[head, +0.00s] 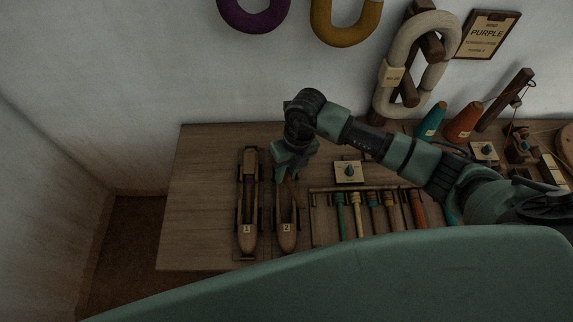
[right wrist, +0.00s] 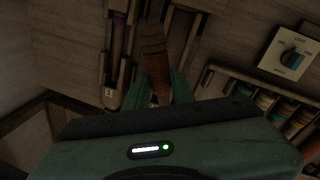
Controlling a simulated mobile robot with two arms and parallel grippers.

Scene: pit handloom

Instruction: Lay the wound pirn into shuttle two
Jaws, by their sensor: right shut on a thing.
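My right gripper (head: 291,174) is over the far half of shuttle two (head: 287,236), a wooden boat shape marked 2. In the right wrist view, its fingers (right wrist: 169,92) are shut on a reddish-brown wooden piece (right wrist: 160,84), which I take to be the pirn. In the head view the gripper mostly hides this piece, and I cannot tell whether it touches the shuttle. Shuttle one (head: 245,237), marked 1, lies just left with something purple inside. Its label side also shows in the right wrist view (right wrist: 109,93). My left gripper is out of view.
A rack (head: 312,215) of several coloured pirns stands right of the shuttles. A small dial plate (head: 349,172) is behind it. Cones of teal (head: 432,121) and orange (head: 464,122) yarn stand at the back. The wooden tabletop (head: 200,190) is clear at left.

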